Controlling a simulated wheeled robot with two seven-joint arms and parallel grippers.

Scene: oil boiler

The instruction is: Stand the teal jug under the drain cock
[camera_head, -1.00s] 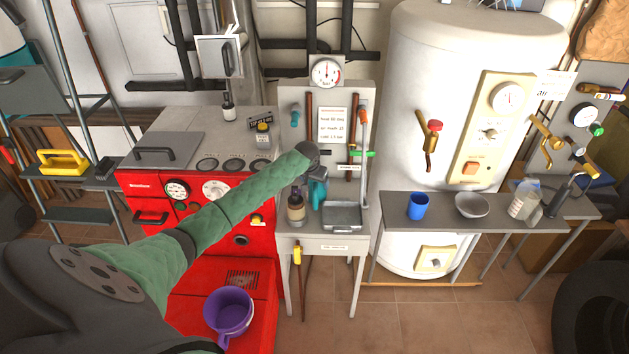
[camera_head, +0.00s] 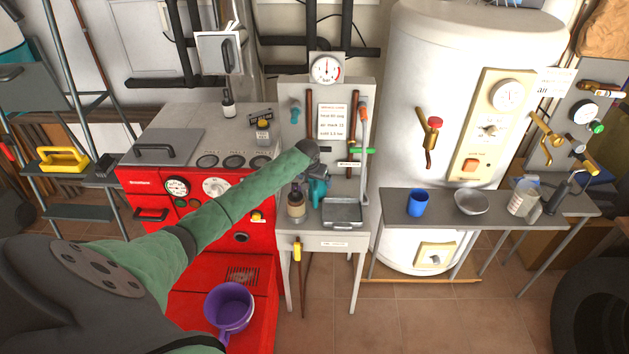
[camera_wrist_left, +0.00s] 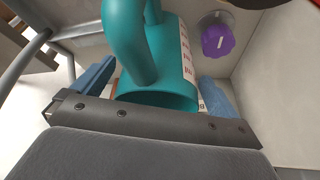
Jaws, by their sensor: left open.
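The teal jug (camera_head: 319,190) stands on the small grey bench, partly hidden by my left gripper. In the left wrist view the jug (camera_wrist_left: 160,70) fills the middle, with its handle toward the camera and a marked white strip on its side. My left gripper (camera_head: 312,172) is at the jug, and its two blue fingers (camera_wrist_left: 153,88) are apart on either side of it. I cannot tell if they touch it. A yellow-handled fitting (camera_head: 257,217) sits low on the red boiler; I cannot tell which fitting is the drain cock. My right gripper is out of view.
A purple pot (camera_head: 230,307) is on the red boiler's base. A purple knob (camera_wrist_left: 218,40) shows near the jug. A blue cup (camera_head: 417,204) and bowl (camera_head: 472,203) are on the right bench.

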